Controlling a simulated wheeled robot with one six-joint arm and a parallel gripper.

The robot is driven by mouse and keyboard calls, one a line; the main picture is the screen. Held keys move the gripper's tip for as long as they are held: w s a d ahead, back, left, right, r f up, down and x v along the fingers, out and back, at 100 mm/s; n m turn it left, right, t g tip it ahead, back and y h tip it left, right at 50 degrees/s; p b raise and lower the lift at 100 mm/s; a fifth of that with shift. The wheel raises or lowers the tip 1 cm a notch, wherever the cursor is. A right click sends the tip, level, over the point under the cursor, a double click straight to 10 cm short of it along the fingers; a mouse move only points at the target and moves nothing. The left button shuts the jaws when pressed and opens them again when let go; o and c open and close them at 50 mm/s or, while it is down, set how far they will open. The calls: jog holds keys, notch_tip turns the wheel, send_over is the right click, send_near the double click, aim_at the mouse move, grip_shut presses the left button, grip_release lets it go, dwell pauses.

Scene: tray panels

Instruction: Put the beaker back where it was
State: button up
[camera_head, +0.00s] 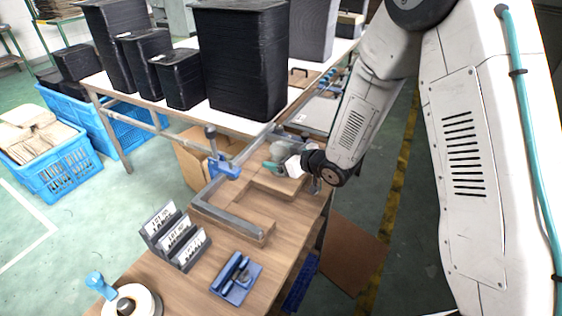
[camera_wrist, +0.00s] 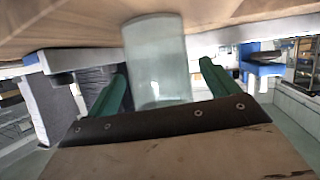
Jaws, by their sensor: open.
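The clear glass beaker (camera_wrist: 158,55) is between the two green fingers of my gripper (camera_wrist: 162,74) in the wrist view. That view looks inverted, with the wooden surface at the top and one end of the beaker against it. My gripper is open, with a finger on each side of the beaker; I cannot tell whether either touches. In the head view my gripper (camera_head: 276,166) is low over the far part of the wooden workbench. The beaker shows there as a small pale shape (camera_head: 279,150), partly hidden by the gripper.
A grey L-shaped bar (camera_head: 232,222) on a wooden block and a blue clamp (camera_head: 222,167) stand left of my gripper. A card rack (camera_head: 175,238), a blue tool (camera_head: 236,277) and a tape roll (camera_head: 132,303) are nearer. Black tray stacks (camera_head: 240,60) stand behind.

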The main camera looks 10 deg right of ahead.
jog(key=c, duration=1.2)
jog(key=shift+o, duration=0.2)
